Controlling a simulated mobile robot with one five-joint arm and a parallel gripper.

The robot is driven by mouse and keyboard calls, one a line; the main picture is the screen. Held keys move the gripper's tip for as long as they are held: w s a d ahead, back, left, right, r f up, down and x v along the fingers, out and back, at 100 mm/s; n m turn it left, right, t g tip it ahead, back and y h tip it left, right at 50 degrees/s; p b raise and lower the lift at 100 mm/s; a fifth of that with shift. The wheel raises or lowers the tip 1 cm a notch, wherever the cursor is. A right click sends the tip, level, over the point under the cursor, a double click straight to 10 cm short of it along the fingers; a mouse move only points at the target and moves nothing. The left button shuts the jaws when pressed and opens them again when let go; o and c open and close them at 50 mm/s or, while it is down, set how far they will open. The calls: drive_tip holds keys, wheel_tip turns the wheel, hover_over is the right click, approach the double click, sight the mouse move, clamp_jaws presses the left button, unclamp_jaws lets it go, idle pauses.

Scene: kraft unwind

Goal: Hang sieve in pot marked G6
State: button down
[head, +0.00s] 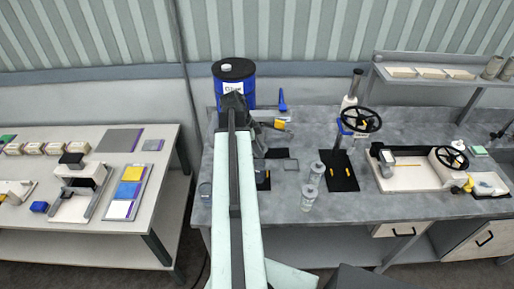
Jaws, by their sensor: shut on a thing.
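My arm runs up the middle of the view and ends in front of the blue glue drum. My gripper (261,134) shows only in part beside the arm's far end, over the grey bench. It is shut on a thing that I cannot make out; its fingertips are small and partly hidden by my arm. I cannot pick out the sieve for certain. Two clear, pot-like jars, one farther back (316,173) and one nearer (308,198), stand on the bench right of my arm. No G6 mark is readable on them.
The blue glue drum (246,90) stands at the back of the grey bench (400,207). A yellow item (280,125) and a blue tool (283,102) lie near my gripper. A handwheel press (360,119) stands right. A white table (110,228) with blocks is left, across a gap.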

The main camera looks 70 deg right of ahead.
drive_tip(key=shift+w+f, duration=0.15)
drive_tip(key=shift+f+b, duration=0.35)
drive_tip(key=shift+b, duration=0.1)
wheel_tip(320, 180, down, 8)
drive_tip(key=b, duration=0.7)
drive_tip(key=shift+r+b, duration=0.15)
drive_tip(key=shift+b, duration=0.2)
drive_tip(key=c, duration=1.2)
unclamp_jaws()
